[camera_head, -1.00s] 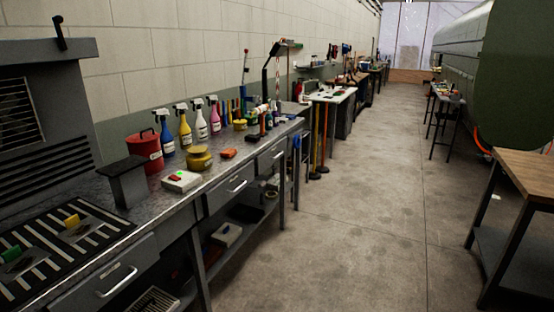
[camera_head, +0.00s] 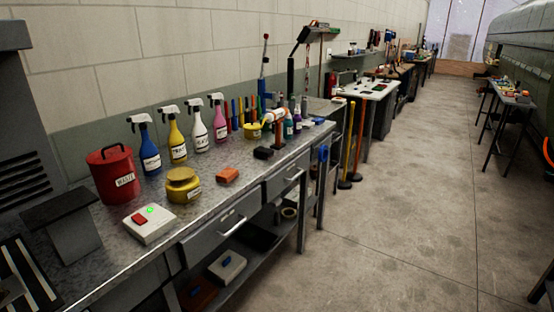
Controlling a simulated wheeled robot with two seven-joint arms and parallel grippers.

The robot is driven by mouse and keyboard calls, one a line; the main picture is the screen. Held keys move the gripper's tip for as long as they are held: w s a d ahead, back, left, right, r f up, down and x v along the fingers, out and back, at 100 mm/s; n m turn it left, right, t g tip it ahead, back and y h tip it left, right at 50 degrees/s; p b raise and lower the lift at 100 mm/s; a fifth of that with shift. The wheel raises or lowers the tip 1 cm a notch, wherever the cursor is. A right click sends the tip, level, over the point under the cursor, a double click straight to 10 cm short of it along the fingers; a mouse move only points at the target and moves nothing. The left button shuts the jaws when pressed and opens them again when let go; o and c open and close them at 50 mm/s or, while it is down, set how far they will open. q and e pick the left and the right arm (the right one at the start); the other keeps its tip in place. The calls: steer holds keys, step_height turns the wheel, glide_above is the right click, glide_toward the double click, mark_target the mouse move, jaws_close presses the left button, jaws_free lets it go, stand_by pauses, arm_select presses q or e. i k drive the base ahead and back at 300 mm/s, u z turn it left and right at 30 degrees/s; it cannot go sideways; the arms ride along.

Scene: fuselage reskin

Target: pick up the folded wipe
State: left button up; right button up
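I cannot make out a folded wipe for certain. A small orange block (camera_head: 228,175) lies on the metal workbench (camera_head: 130,262), right of a yellow lidded tin (camera_head: 183,187); I cannot tell whether it is cloth. Neither of my grippers is in view.
The bench also holds a red waste can (camera_head: 114,179), a white box with red and green buttons (camera_head: 149,223), several spray bottles (camera_head: 178,142) and a dark block (camera_head: 264,153). Yellow and orange posts (camera_head: 352,145) stand beyond it.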

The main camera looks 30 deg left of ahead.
mark_target(227, 175)
steer(key=u, duration=0.15)
steer(key=i, duration=1.8)
steer(key=u, duration=1.8)
steer(key=i, duration=0.85)
steer(key=u, duration=0.75)
